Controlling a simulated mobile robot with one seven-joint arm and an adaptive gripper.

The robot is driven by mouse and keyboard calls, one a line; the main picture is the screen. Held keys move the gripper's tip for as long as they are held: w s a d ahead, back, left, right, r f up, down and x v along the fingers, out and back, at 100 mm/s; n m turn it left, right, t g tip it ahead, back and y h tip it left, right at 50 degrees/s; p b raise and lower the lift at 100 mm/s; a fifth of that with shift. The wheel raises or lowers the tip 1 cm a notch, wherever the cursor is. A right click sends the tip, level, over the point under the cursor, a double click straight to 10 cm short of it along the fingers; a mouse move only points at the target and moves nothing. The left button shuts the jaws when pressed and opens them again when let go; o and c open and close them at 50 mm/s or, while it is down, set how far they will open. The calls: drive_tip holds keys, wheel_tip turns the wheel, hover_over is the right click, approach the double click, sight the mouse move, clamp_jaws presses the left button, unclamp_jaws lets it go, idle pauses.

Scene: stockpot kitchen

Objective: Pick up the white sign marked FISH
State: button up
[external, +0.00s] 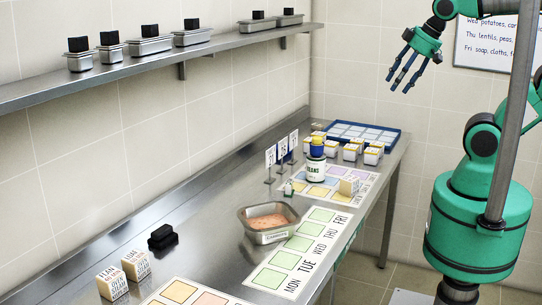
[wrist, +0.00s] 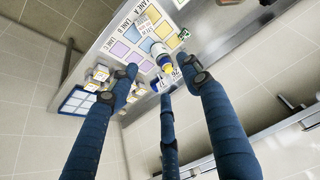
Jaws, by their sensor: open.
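Three small white signs on thin stands stand in a row on the steel counter: a near one (external: 270,157), a middle one (external: 282,149) and a far one (external: 293,140). Their lettering is too small to read, so I cannot tell which is marked FISH. In the wrist view, a white sign (wrist: 177,71) shows partly between the fingers, close to the jar. My gripper (external: 402,80) is open and empty, high above the counter's far right end. Its three spread blue fingers (wrist: 163,80) fill much of the wrist view.
A white jar (external: 315,171) with a blue and yellow top stands right beside the signs. A metal pan (external: 246,219) of pinkish food is nearer. Yellow-topped tubs (external: 372,156) and a blue-framed tray (external: 398,134) are behind. A wall shelf (external: 150,66) runs above the counter's left side.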

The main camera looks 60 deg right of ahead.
drive_tip(key=n+g, duration=0.6)
drive_tip(key=n, duration=1.5)
hover_over(289, 187)
drive_tip(key=w+d, duration=0.2)
wheel_tip(289, 187, down, 26)
drive_tip(key=f, duration=0.1)
drive_tip(key=shift+s+a+r, duration=0.1)
drive_tip(key=shift+s+r, duration=0.05)
drive_tip(key=shift+r, duration=0.15)
drive_tip(key=shift+f+b, duration=0.5)
drive_tip(key=shift+f, duration=3.8)
